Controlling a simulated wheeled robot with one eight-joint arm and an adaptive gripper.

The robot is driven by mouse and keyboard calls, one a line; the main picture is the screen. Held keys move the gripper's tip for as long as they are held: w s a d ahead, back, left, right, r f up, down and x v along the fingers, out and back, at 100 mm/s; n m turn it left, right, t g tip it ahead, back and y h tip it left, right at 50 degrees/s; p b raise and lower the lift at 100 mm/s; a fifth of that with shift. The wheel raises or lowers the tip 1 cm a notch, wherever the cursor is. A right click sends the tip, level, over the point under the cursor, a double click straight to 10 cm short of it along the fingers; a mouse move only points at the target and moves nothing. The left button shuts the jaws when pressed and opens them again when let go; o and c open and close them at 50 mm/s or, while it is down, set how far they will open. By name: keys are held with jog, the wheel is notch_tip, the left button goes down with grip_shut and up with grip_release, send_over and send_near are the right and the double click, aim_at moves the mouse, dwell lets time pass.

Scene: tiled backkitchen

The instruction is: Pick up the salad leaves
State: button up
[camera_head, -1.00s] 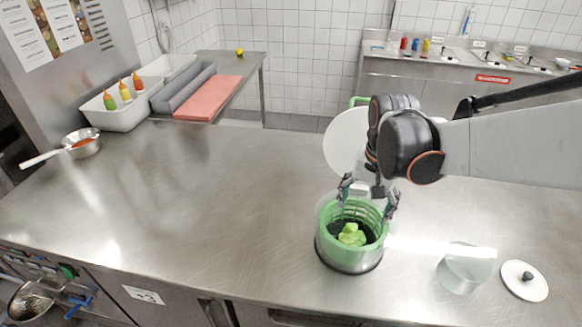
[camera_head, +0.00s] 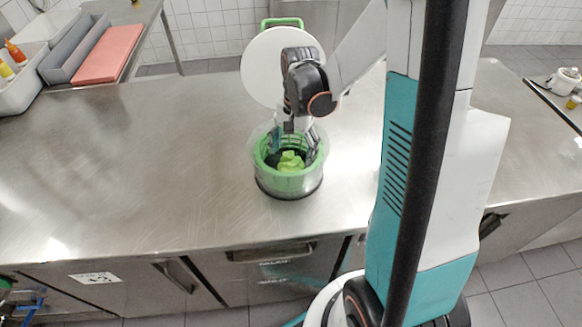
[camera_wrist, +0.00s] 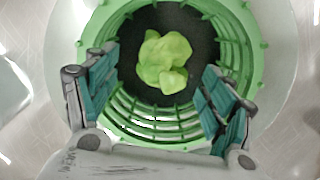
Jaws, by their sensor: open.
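The salad leaves (camera_head: 290,161) are a bright green clump inside a green slotted basket (camera_head: 262,160), which sits in a clear round bowl on the steel counter. In the wrist view the leaves (camera_wrist: 163,62) lie on the dark basket floor, a little above the picture's middle. My gripper (camera_head: 292,147) is over the basket, pointing down, with its fingers at or inside the rim. In the wrist view my gripper (camera_wrist: 160,98) has its teal pads wide apart, left and right of the leaves, with nothing between them touching.
A white round lid with a green handle (camera_head: 260,65) stands behind the bowl. The steel counter (camera_head: 130,170) is clear to the left. A red board (camera_head: 107,50) and a grey trough lie on a table at the back left. My own column blocks the view on the right.

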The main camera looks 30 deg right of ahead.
aim_at(292, 160)
jog(key=shift+a+f+b, duration=0.2)
jog(key=shift+f+b, duration=0.8)
jog(key=shift+f, duration=1.85)
jog(key=c, duration=1.1)
